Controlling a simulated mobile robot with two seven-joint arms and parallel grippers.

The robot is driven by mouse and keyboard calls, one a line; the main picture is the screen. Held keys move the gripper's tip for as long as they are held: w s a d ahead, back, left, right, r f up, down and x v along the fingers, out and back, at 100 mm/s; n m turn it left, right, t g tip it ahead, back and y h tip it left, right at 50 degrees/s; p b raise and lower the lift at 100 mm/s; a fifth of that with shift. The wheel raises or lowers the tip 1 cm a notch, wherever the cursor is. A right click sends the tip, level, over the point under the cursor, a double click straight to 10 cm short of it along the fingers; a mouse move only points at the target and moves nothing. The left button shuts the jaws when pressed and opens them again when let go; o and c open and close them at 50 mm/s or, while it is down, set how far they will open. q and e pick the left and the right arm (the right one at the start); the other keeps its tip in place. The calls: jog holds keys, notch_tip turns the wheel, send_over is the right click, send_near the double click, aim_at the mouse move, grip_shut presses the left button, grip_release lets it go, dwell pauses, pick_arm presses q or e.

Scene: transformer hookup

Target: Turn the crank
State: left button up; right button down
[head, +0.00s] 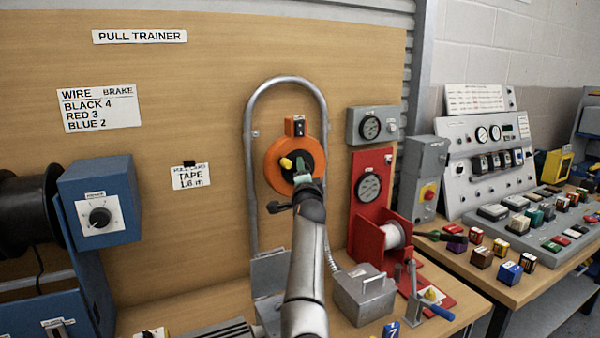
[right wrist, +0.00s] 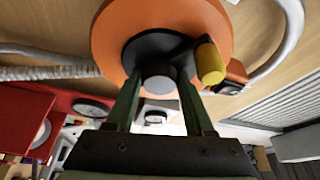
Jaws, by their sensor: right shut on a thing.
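An orange reel (head: 280,178) hangs on the wooden board inside a grey metal loop. The crank has a dark hub (right wrist: 159,45) at the reel's middle and a yellow knob (head: 286,163) on its left side in the head view. The knob (right wrist: 210,63) is right of the hub in the right wrist view. My right gripper (head: 303,168) reaches the reel from below. In the right wrist view its green fingers (right wrist: 158,82) sit on both sides of the hub's grey centre, shut on it. The knob is outside the fingers. My left gripper is out of view.
The bent grey tube (head: 249,130) arches around the reel. A red stand (head: 367,230) with a gauge and white spool is to the right. A blue box (head: 100,200) with a dial is at left. A grey block (head: 362,294) sits on the bench below.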

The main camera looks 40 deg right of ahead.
jog(key=shift+w+a+f, duration=0.15)
jog(key=shift+f, duration=0.1)
jog(key=c, duration=0.7)
grip_release()
jog(key=o, duration=0.4)
jog(key=shift+r, duration=0.2)
jog(key=b+v, duration=0.2)
jog(key=v, duration=1)
jog(key=shift+s+a, duration=0.1)
jog(key=shift+s, duration=0.2)
